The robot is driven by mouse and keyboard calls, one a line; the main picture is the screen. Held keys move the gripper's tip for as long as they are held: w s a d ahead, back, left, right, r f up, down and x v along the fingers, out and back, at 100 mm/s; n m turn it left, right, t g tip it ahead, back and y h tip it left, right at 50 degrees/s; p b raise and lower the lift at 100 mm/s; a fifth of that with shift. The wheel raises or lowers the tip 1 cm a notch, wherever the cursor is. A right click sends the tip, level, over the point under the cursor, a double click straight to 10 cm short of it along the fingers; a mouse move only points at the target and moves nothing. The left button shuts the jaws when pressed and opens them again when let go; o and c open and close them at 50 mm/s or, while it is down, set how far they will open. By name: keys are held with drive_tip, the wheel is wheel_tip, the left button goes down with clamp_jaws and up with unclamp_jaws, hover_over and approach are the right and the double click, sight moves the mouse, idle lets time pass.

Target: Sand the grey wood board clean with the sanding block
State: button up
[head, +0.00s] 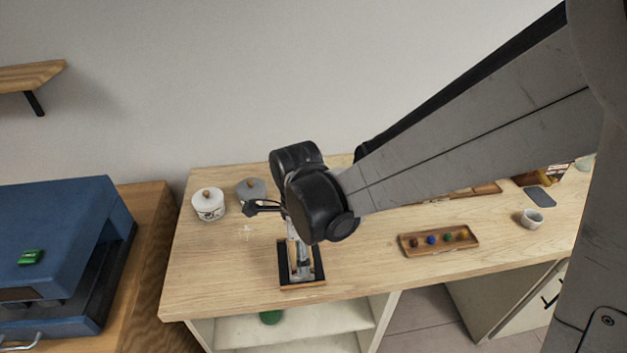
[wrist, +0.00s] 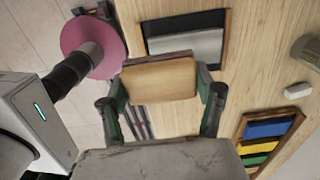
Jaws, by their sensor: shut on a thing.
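My gripper (wrist: 162,92) has a finger on each side of a pale wooden block with a dark underside, the sanding block (wrist: 160,78), and is shut on it. In the head view my gripper (head: 302,262) points down over a dark, wood-edged rectangle on the bench. In the wrist view the grey board (wrist: 187,46) lies in a wooden frame beside a black strip, just beyond the block. The block overlaps the frame's near edge in the picture. I cannot tell whether block and board touch. The arm and gripper hide part of the board in the head view.
The wooden bench (head: 220,270) also carries a white lidded pot (head: 208,205), a grey lidded pot (head: 250,190), a wooden tray with several coloured balls (head: 438,240) and a small white cup (head: 531,218). A blue machine (head: 70,235) stands at the left. The bench's front left is clear.

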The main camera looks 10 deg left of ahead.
drive_tip(key=shift+r+p, duration=0.65)
drive_tip(key=shift+r, duration=0.75)
